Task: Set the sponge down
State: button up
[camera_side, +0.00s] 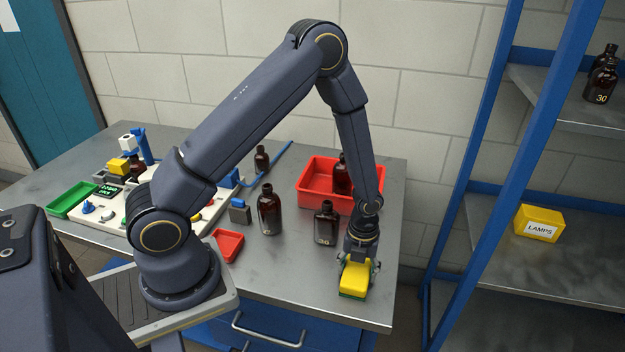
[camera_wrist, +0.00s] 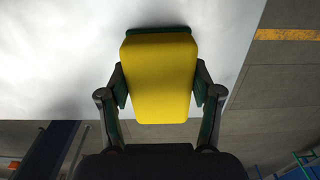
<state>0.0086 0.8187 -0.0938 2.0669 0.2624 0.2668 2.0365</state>
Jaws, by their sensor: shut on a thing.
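The sponge (camera_side: 354,279) is a yellow block with a green layer on its underside. My gripper (camera_side: 357,268) points down at the right front part of the metal table and is shut on the sponge. In the wrist view the sponge (camera_wrist: 160,80) sits between the two fingers of my gripper (camera_wrist: 160,92), one on each side. The sponge is close over the table top (camera_wrist: 60,60); I cannot tell whether its green underside touches it.
Brown bottles (camera_side: 326,224) (camera_side: 269,210) stand left of my gripper. A red bin (camera_side: 312,180) holding a bottle is behind it. A small red tray (camera_side: 228,244) lies further left. The table's right edge is near, with a blue shelf (camera_side: 470,150) beyond.

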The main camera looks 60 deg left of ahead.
aim_at(356, 264)
jog(key=shift+c, duration=1.1)
notch_tip(356, 264, up, 16)
jog(key=f, duration=0.1)
jog(key=a+n, duration=0.1)
jog(key=a, duration=0.3)
jog(key=w+a+n, duration=0.1)
jog(key=a+n, duration=0.1)
jog(key=a, duration=0.2)
jog(key=w+a+n, duration=0.1)
jog(key=a+n, duration=0.1)
jog(key=a, duration=0.2)
jog(key=shift+r, duration=0.1)
jog(key=s+a+n, duration=0.4)
jog(key=a, duration=0.5)
jog(key=s+a+n, duration=0.3)
jog(key=a+n, duration=0.2)
jog(key=a, duration=0.5)
jog(key=s+a+n, duration=0.4)
jog(key=a, duration=0.5)
jog(key=f, duration=1)
jog(key=shift+s+a+f, duration=0.1)
jog(key=shift+a+f, duration=0.1)
jog(key=shift+a, duration=0.05)
jog(key=shift+f, duration=2.25)
